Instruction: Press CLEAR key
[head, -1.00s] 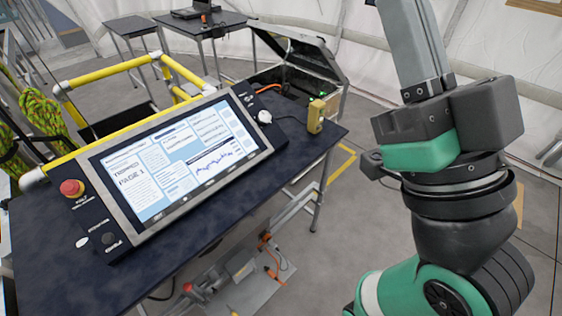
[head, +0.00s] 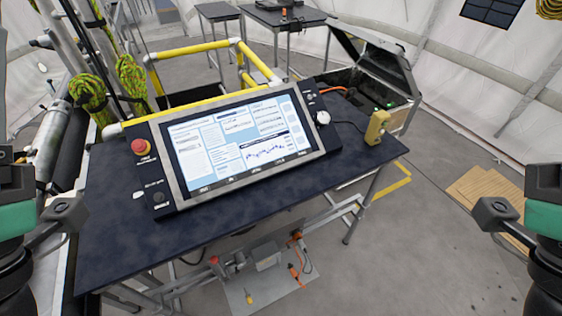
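A tilted console with a lit screen (head: 240,141) stands on the dark blue table. The screen shows white and pale blue panels and a dark line plot. Small labels run along its lower bezel (head: 256,175), too small to read. The left panel has a red mushroom button (head: 139,147), a white button (head: 138,195) and a dark knob (head: 159,198). The right panel has a white knob (head: 322,118). I cannot tell which control is the CLEAR key. My arms show at the left and right edges, well apart from the console; no gripper fingers are visible.
The table (head: 240,212) has bare surface in front of the console. A yellow handheld device (head: 377,127) stands at its right end. Yellow rails (head: 190,47) and an open case (head: 375,75) are behind. Green ropes (head: 88,88) hang at left.

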